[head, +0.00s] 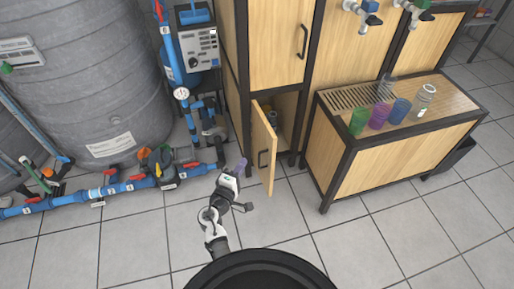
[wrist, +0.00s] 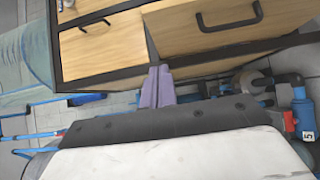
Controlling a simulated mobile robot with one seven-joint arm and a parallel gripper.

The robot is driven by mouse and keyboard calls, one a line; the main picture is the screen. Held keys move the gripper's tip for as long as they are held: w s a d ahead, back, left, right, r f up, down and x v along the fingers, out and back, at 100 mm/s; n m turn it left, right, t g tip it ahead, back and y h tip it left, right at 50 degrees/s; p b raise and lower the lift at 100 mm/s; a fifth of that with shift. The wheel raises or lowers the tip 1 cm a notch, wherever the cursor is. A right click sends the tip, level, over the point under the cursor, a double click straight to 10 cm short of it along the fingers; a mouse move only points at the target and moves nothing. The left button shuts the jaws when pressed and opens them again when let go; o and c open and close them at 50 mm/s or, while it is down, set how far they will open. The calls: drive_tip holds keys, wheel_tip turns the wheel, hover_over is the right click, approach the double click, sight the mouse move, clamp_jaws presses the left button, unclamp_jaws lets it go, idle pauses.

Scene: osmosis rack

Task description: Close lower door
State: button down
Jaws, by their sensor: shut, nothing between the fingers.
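The lower door (head: 264,146) is a light wood panel with a dark handle on its outer face. In the head view it stands open, swung out from the cabinet below the upper door (head: 277,42). My gripper (head: 242,164) is just left of it, on its handle side. The purple fingers are shut and empty, and also show in the wrist view (wrist: 158,86). I cannot tell whether they touch the door. The wrist view shows a wood panel with a dark handle (wrist: 212,22) beyond the fingers; I cannot tell which door it is.
Blue pipes with red valves (head: 130,186) run along the floor at left, by a grey tank (head: 95,75). A wooden sink bench (head: 400,155) with several coloured cups stands right of the open door. Tiled floor in front is clear.

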drive_tip(key=x, duration=0.4)
drive_tip(key=d+p+x, duration=0.1)
drive_tip(key=x, duration=0.3)
drive_tip(key=d+p+x, duration=0.1)
drive_tip(key=x, duration=0.3)
drive_tip(key=shift+s+r, duration=0.25)
drive_tip(key=shift+s, duration=0.2)
drive_tip(key=shift+w+d+f, duration=0.1)
drive_tip(key=shift+w+d, duration=0.1)
drive_tip(key=shift+d, duration=0.25)
